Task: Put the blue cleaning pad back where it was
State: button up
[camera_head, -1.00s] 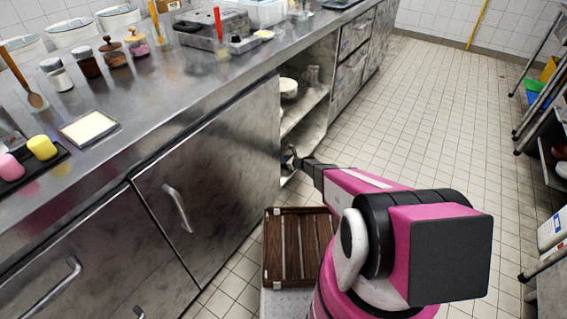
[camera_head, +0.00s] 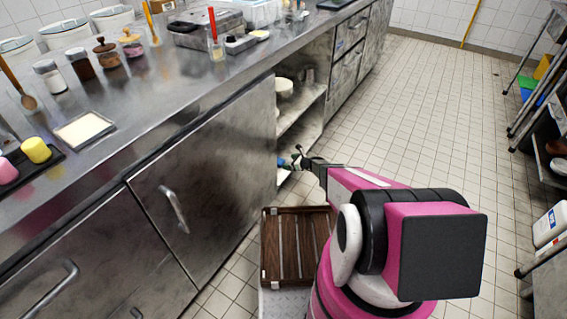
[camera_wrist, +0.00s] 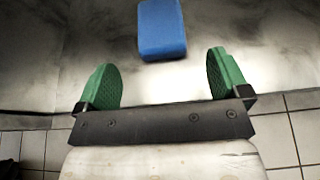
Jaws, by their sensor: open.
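The blue cleaning pad (camera_wrist: 162,29) lies on a worn pale surface, ahead of my gripper (camera_wrist: 164,62) in the wrist view. My gripper is open, with its two green fingers spread and nothing between them. The pad is just beyond the fingertips, apart from them, and its far end is cut off by the picture's top edge. In the head view, my gripper (camera_head: 294,160) reaches into the low part of the open cabinet (camera_head: 297,122). A small blue patch of the pad (camera_head: 282,162) shows at its tips.
White bowls (camera_head: 284,87) stand on the cabinet's upper shelf. A closed steel door (camera_head: 200,190) is left of the opening. A brown slatted crate (camera_head: 268,245) is below my arm. The steel counter (camera_head: 180,95) holds jars and trays. The tiled floor (camera_head: 430,120) to the right is clear.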

jog(key=s+d+r+n+g+h, duration=0.2)
jog(key=s+d+r+n+h, duration=0.1)
jog(key=s+r+n, duration=0.5)
jog(key=s+d+r+n+g+h, duration=0.3)
jog(key=s+r+n, duration=0.5)
jog(key=s+r, duration=0.7)
jog(key=s+d+r+n+g+h, duration=0.2)
jog(key=s+d+r+n+h, duration=0.2)
jog(key=s+r+n, duration=0.4)
jog(key=s+r+h, duration=0.1)
jog(key=s+r, duration=0.3)
jog(key=r, duration=0.4)
jog(key=shift+s+d+n, duration=0.2)
jog(key=shift+d+n, duration=0.15)
jog(key=shift+n, duration=0.05)
